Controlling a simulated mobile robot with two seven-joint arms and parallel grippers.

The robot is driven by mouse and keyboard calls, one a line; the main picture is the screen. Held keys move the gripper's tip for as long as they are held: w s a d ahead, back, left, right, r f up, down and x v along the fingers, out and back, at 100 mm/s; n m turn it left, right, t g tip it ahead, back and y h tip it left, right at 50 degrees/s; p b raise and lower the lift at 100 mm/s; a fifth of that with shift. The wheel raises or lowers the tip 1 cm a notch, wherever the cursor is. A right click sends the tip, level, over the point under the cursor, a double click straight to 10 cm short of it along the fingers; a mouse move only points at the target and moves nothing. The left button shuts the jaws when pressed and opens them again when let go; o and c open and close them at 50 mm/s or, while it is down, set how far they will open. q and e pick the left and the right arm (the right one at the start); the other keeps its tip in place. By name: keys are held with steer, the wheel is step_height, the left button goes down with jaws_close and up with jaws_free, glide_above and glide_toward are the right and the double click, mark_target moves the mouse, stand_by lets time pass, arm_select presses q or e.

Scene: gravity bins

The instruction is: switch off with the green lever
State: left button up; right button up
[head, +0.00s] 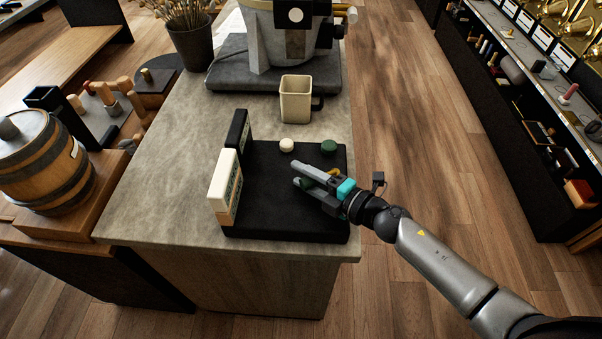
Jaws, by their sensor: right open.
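A dark green round knob (329,146), which may be the top of the green lever, stands at the back right of a black flat-topped unit (262,211) on the counter. Its shaft is not visible from above. My right gripper (295,175) reaches in from the right over the unit, in front of the green knob and apart from it in the picture. Its two fingers are parted and point left. Something yellow (335,172) shows beside the fingers, partly hidden. My left gripper is not in view.
A cream knob (287,145) stands left of the green one. A cream panel (226,186) and a black panel (238,133) rise on the unit's left side. A beige mug (296,101) stands behind, before a grey machine (280,38). The counter's left part is clear.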

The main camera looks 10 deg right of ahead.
steer(key=shift+w+a+f, duration=0.1)
steer(key=shift+w+a, duration=0.15)
steer(key=shift+w, duration=0.05)
jaws_close()
stand_by(0.3)
stand_by(1.1)
